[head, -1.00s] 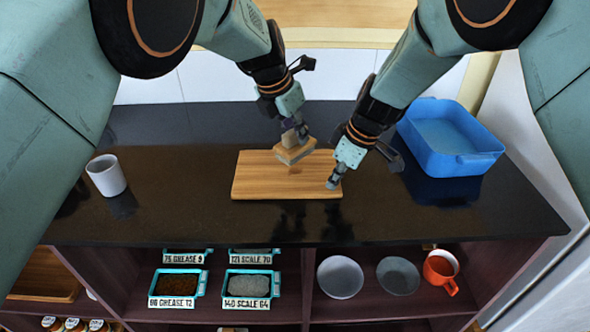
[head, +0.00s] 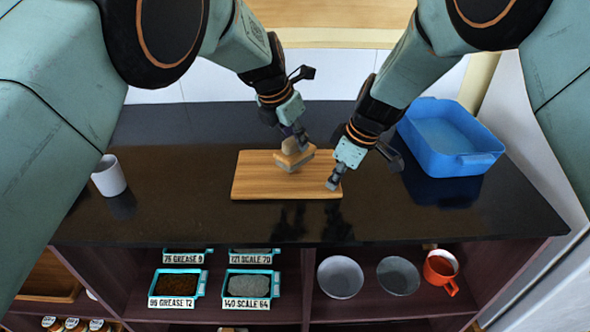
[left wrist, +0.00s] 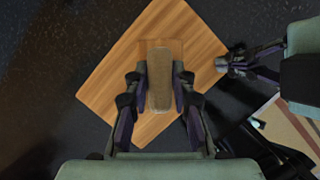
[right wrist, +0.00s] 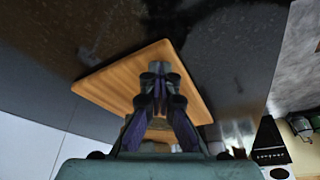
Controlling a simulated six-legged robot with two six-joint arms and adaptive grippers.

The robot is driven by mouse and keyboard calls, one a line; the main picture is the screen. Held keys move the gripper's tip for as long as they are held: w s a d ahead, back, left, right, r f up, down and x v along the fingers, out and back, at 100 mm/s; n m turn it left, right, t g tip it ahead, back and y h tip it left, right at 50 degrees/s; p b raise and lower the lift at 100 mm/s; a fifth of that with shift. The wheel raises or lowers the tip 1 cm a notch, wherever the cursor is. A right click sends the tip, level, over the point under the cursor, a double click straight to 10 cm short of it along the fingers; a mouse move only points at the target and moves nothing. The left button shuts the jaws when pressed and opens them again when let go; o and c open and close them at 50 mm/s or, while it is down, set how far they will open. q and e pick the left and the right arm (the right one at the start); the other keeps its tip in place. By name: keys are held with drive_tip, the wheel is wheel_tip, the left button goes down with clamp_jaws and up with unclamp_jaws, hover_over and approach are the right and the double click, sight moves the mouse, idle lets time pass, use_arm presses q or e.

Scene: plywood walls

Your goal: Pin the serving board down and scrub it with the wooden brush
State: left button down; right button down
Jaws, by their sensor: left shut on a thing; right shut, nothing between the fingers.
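The wooden serving board (head: 258,183) lies flat on the dark countertop; it also shows in the left wrist view (left wrist: 195,38) and the right wrist view (right wrist: 110,83). My left gripper (head: 303,139) is shut on the wooden brush (head: 290,157), which is over the board's upper middle. In the left wrist view the brush (left wrist: 159,80) sits between the fingers. I cannot tell whether its bristles touch the board. My right gripper (head: 333,184) is shut and empty, its tips at the board's right front part; the right wrist view shows its closed fingertips (right wrist: 157,72) over the board.
A blue basin (head: 445,140) stands on the counter at the right. A white cup (head: 109,176) stands at the left. Shelves below hold labelled trays (head: 248,286), bowls (head: 340,277) and an orange mug (head: 440,270). The counter's front strip is clear.

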use_arm(q)
drive_tip(key=shift+f, duration=1.4)
drive_tip(key=shift+w+r, duration=0.1)
drive_tip(key=shift+w, duration=1.9)
drive_tip(key=shift+r, duration=2.4)
drive_tip(key=a, duration=1)
drive_tip(key=shift+d, duration=0.1)
